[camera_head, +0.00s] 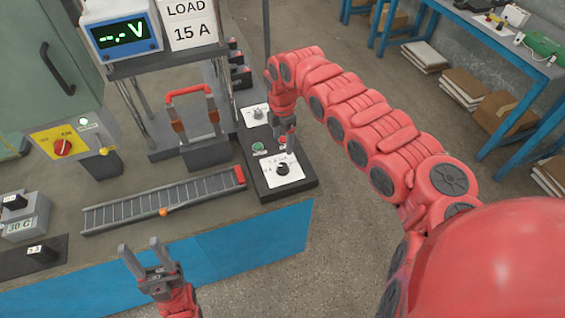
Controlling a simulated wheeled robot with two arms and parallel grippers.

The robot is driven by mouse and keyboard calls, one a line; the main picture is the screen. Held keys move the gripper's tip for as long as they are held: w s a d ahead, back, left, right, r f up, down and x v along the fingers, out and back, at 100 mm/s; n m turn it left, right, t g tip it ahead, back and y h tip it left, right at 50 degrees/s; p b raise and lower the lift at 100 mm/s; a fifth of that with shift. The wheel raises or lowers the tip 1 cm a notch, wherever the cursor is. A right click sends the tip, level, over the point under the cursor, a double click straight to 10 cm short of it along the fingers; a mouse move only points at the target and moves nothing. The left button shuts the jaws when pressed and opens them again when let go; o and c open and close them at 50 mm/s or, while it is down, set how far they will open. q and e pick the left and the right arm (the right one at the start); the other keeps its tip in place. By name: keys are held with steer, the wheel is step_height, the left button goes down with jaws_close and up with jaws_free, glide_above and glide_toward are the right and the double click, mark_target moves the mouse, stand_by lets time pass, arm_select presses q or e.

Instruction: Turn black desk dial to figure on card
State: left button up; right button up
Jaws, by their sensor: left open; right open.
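The black dial (283,170) sits on a white scale plate at the front end of the dark desk panel (292,189). Its scale figures are too small to read. The card (188,37) reads "LOAD 15 A" and stands at the top, right of the voltage display. My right gripper (287,147) points down just above and behind the dial, apart from it as far as I can tell. It is open, though its fingertips are small and partly hidden. My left gripper (140,249) is open and empty in front of the bench's blue front edge.
A second knob (257,114) and a green button (258,147) sit further back on the same panel. A red-handled switch (190,96) and a grey slotted rail (160,200) stand to the left. The voltage display (122,36) shows "-.- V".

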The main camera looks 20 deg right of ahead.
mark_target(283, 166)
step_height(283, 166, down, 11)
steer(key=shift+a+f+p, duration=0.15)
steer(key=shift+p, duration=0.5)
steer(key=shift+f, duration=0.8)
jaws_close()
